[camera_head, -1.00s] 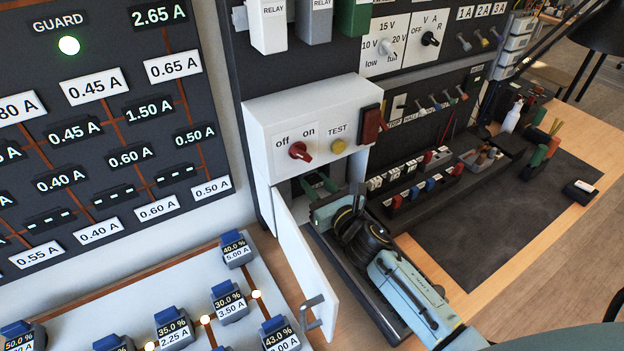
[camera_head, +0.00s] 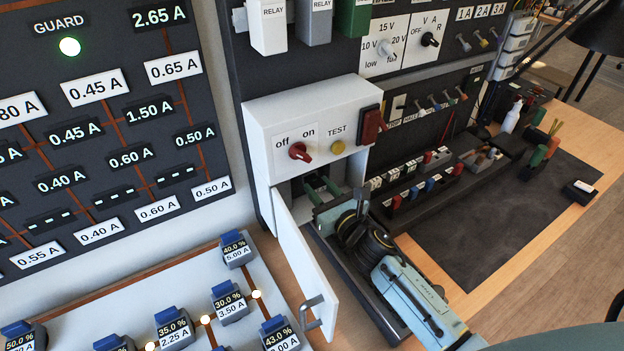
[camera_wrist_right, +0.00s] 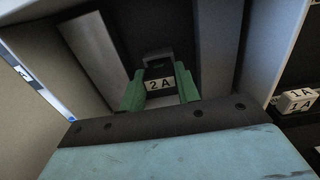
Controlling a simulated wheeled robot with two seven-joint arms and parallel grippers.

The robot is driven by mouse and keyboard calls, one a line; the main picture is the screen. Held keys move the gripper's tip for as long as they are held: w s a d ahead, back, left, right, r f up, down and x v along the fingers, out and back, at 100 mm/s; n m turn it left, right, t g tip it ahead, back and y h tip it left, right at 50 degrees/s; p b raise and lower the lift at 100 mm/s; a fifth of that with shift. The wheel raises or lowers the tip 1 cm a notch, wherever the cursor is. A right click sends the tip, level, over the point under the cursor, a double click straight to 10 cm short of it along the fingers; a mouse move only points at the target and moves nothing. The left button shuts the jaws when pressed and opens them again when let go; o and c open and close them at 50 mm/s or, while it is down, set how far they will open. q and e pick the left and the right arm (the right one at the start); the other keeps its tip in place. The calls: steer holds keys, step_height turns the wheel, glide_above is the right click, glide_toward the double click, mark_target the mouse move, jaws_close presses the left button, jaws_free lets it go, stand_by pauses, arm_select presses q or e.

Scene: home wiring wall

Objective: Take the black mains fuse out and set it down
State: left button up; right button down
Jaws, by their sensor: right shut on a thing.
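The white fuse box (camera_head: 286,160) on the wall has its door (camera_head: 302,265) swung open, with a red off/on knob (camera_head: 300,152) on its front. My right gripper (camera_head: 320,186) reaches into the opening below the knob. In the right wrist view its green fingers (camera_wrist_right: 160,90) are shut on the black mains fuse (camera_wrist_right: 158,70), which carries a white "2 A" label. The fuse is inside the box; I cannot tell whether it still touches its holder. In the head view the fuse is hidden. My left gripper is not in view.
The open door stands close left of my right arm. A row of small coloured fuses (camera_head: 412,192) lies to the right. A dark mat (camera_head: 480,235) on the wooden bench (camera_head: 590,150) has wide free room. A small dark box (camera_head: 580,191) stands at its right edge.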

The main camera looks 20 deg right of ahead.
mark_target(320, 189)
steer(key=shift+s+d, duration=0.15)
steer(key=shift+s, duration=0.85)
steer(key=shift+s+d, duration=0.15)
steer(key=shift+s, duration=0.8)
